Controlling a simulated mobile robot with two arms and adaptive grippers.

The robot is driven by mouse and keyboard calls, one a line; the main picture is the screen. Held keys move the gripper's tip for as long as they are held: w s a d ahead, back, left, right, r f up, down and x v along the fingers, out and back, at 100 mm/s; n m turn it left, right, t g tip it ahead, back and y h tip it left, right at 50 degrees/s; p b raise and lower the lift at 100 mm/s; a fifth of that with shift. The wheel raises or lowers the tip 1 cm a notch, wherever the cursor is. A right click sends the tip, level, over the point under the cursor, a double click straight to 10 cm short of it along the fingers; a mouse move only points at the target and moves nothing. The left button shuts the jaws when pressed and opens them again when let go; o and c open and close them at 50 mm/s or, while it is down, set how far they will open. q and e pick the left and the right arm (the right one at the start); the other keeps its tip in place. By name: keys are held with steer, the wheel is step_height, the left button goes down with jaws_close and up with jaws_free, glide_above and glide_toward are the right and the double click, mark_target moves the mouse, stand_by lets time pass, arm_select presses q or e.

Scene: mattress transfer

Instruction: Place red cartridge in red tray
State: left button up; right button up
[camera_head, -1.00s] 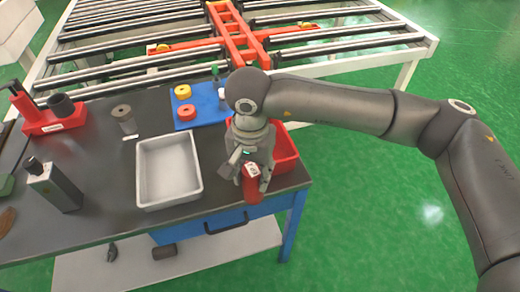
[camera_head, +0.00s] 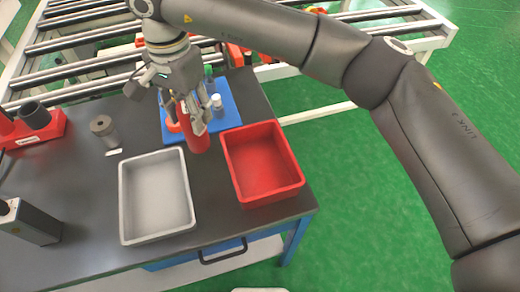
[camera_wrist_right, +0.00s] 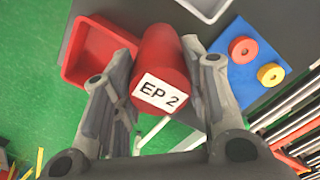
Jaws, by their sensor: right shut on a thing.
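The red cartridge (camera_head: 196,136) is held in my right gripper (camera_head: 184,112), raised above the workbench. In the right wrist view the cartridge (camera_wrist_right: 160,68) sits between the two fingers and shows a white label reading "EP 2". The red tray (camera_head: 262,165) is empty and stands at the bench's right edge. The tray also shows at the upper left of the right wrist view (camera_wrist_right: 88,45). My left gripper is out of view.
A grey tray (camera_head: 158,235) stands left of the red tray, empty. A blue board (camera_head: 229,118) with small parts lies behind. A grey cylinder (camera_head: 105,132), a red holder (camera_head: 50,131) and a metal block (camera_head: 35,224) stand on the left. A roller conveyor (camera_head: 75,58) is beyond.

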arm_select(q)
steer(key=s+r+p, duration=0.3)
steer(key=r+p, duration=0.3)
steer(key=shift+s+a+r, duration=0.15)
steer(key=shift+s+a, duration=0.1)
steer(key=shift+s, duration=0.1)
arm_select(e)
steer(key=w+d+f, duration=0.1)
steer(key=d+f, duration=1.1)
steer(key=d, duration=0.1)
steer(key=shift+d+f, duration=0.25)
steer(key=shift+f, duration=0.05)
steer(key=shift+f, duration=0.15)
steer(key=o, duration=1.1)
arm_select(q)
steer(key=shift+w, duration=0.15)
arm_select(e)
steer(key=shift+o, duration=0.2)
